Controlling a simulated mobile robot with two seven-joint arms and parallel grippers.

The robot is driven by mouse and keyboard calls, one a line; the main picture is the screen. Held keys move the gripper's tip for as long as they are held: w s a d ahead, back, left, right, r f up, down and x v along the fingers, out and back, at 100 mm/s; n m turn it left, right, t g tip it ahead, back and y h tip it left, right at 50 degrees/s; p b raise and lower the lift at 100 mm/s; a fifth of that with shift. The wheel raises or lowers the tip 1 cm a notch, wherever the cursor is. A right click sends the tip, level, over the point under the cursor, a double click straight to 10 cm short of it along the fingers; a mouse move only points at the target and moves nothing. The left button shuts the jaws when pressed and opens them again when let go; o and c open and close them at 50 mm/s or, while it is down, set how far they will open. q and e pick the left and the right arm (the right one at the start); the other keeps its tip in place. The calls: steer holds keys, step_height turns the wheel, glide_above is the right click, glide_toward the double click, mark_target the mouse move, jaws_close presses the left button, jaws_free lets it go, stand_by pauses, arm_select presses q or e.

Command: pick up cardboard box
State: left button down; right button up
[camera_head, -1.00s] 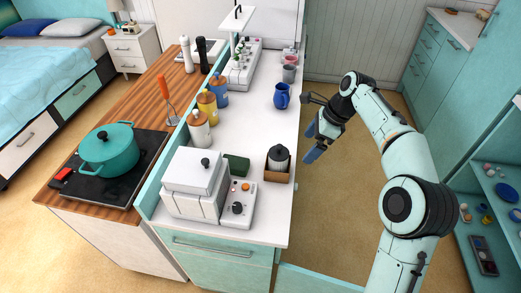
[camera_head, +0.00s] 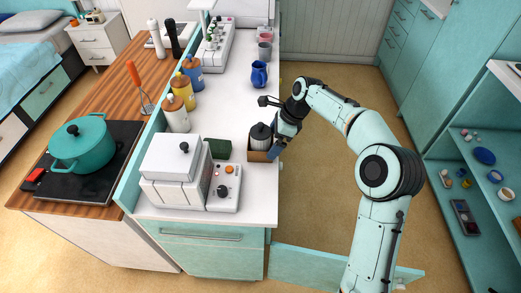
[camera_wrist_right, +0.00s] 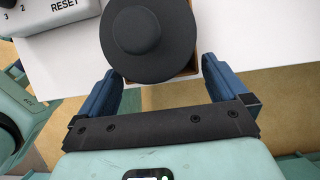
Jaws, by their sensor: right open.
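The small brown cardboard box (camera_head: 258,156) stands on the white counter near its right edge. A dark-lidded canister (camera_head: 260,136) stands in it and hides its inside. My right gripper (camera_head: 273,149) is open at the box's right side, with its blue fingers close to it. In the right wrist view, the two fingers of the gripper (camera_wrist_right: 160,75) are spread to either side of the box and canister. The round black lid (camera_wrist_right: 148,38) covers most of the box there. I cannot tell whether the fingers touch the box. My left gripper is not in view.
A white appliance (camera_head: 171,172) with a control panel (camera_head: 224,187) and a dark green block (camera_head: 219,149) stand left of the box. A blue pitcher (camera_head: 259,74) stands farther back. An open teal door or drawer front (camera_head: 335,268) juts out below the counter.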

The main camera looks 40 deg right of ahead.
steer(key=shift+x, duration=1.05)
steer(key=c, duration=0.7)
steer(key=shift+c, duration=0.2)
steer(key=shift+r, duration=0.1)
